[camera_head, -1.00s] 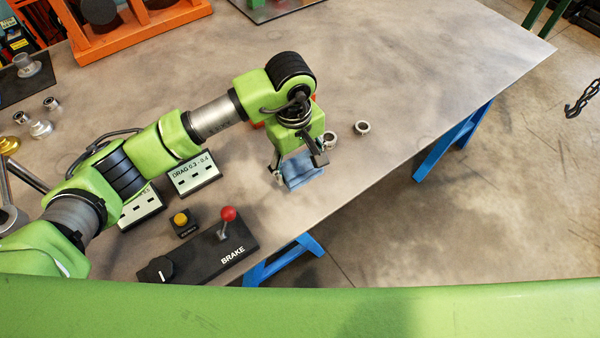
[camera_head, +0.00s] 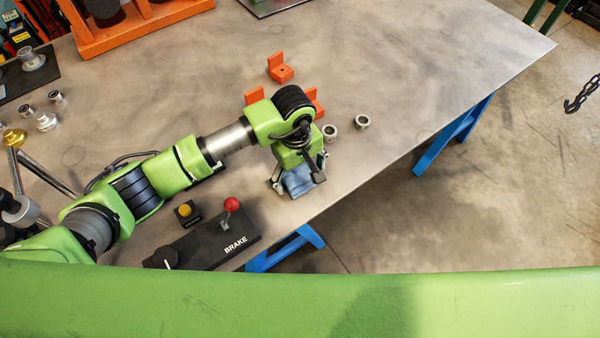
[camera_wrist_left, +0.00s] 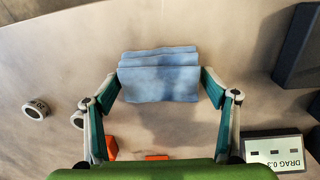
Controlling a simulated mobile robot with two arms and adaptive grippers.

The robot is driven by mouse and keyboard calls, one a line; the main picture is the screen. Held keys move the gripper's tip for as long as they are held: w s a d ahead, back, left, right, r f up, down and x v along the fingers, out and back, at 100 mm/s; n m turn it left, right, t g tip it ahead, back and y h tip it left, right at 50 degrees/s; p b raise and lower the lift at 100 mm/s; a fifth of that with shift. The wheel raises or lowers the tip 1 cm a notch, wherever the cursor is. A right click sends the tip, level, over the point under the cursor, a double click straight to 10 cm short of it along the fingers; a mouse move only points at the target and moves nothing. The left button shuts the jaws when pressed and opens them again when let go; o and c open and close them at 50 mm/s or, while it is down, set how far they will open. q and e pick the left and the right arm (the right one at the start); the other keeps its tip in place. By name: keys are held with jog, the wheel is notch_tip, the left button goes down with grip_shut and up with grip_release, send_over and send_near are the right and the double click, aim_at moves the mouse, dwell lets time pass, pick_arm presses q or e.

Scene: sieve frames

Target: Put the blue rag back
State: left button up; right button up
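The blue rag (camera_head: 298,184) lies folded on the workbench near its front edge. In the left wrist view the rag (camera_wrist_left: 159,76) is at the upper middle, with fold layers along its far side. My left gripper (camera_head: 299,181) is down over the rag with its fingers spread wide, one on each side. In the wrist view the fingertips are close beside the rag's left and right ends; I cannot tell whether they touch it. The palm side hides part of the rag in the head view. My right gripper is not in view.
Two metal rings (camera_head: 362,121) lie just beyond the gripper. Orange brackets (camera_head: 281,69) stand behind the arm. A black BRAKE panel with a red-knobbed lever (camera_head: 232,204) and a yellow button (camera_head: 185,210) lie to the left. The bench (camera_head: 420,60) is clear toward the far right.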

aim_at(298, 174)
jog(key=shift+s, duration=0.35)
pick_arm(q)
jog(key=shift+r, duration=0.1)
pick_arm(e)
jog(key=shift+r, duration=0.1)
pick_arm(q)
jog(key=shift+r, duration=0.15)
jog(key=r+b, duration=0.1)
jog(key=r, duration=0.2)
jog(key=r+b, duration=0.1)
jog(key=r, duration=0.6)
jog(key=shift+s+a+r+b, duration=0.15)
jog(key=shift+a+r+b, duration=0.15)
jog(key=shift+b, duration=0.1)
jog(key=shift+s+r, duration=0.1)
jog(key=shift+r, duration=0.45)
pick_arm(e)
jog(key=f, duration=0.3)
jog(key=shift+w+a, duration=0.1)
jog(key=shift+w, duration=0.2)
